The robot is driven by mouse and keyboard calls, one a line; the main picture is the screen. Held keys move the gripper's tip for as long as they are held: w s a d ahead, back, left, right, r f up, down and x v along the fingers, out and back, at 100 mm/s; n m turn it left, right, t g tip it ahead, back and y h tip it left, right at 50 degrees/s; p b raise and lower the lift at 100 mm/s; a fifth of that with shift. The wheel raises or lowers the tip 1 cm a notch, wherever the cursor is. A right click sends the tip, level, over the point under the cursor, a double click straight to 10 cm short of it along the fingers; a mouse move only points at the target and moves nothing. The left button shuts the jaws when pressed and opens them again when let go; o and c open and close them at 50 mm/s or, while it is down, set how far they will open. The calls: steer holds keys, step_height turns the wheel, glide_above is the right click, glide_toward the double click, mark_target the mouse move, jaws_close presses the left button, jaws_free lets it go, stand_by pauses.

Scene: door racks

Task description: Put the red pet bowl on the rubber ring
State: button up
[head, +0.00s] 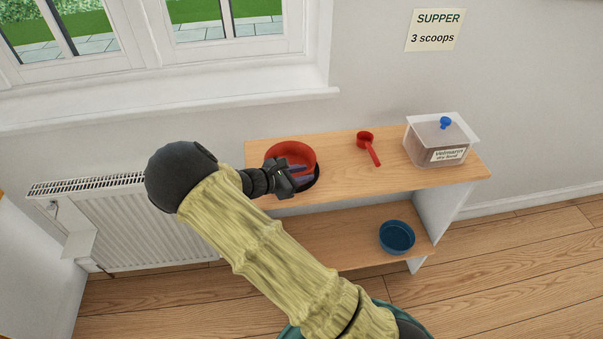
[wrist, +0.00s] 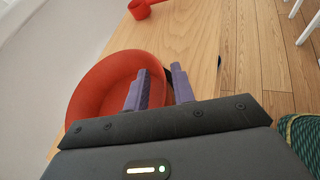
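The red pet bowl (head: 290,150) is upright at the left end of the wooden shelf's top. It also shows in the wrist view (wrist: 95,85), left of and around my fingers. My gripper (head: 303,175) is at the bowl's near right side. The dark rubber ring (head: 314,183) shows partly at the bowl's lower right, mostly hidden by the bowl and gripper. I cannot tell whether the bowl touches it.
A red scoop (head: 366,141) lies right of the bowl, also in the wrist view (wrist: 140,8). A clear food box (head: 425,146) with a blue knob stands at the right end. A blue bowl (head: 397,237) sits on the lower shelf. A radiator (head: 140,225) is at left.

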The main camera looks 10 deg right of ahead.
steer(key=shift+r, duration=0.1)
steer(key=shift+a+r, duration=0.1)
steer(key=shift+a, duration=0.05)
steer(key=v, duration=1.1)
steer(key=shift+s+a+b, duration=0.2)
steer(key=shift+a+b, duration=0.05)
steer(key=shift+b, duration=0.1)
steer(key=shift+d+r, duration=0.1)
steer(key=shift+r, duration=0.05)
steer(key=s+d+m+g+y, duration=0.6)
steer(key=s+d+m, duration=0.2)
steer(key=d+m, duration=0.15)
steer(key=s+d+r+m+t+y, duration=0.2)
steer(key=s+d+r+m+y, duration=0.3)
steer(key=s+m, duration=0.4)
steer(key=m+y, duration=0.1)
steer(key=m, duration=0.2)
steer(key=shift+s+t, duration=0.2)
steer(key=shift+t, duration=0.1)
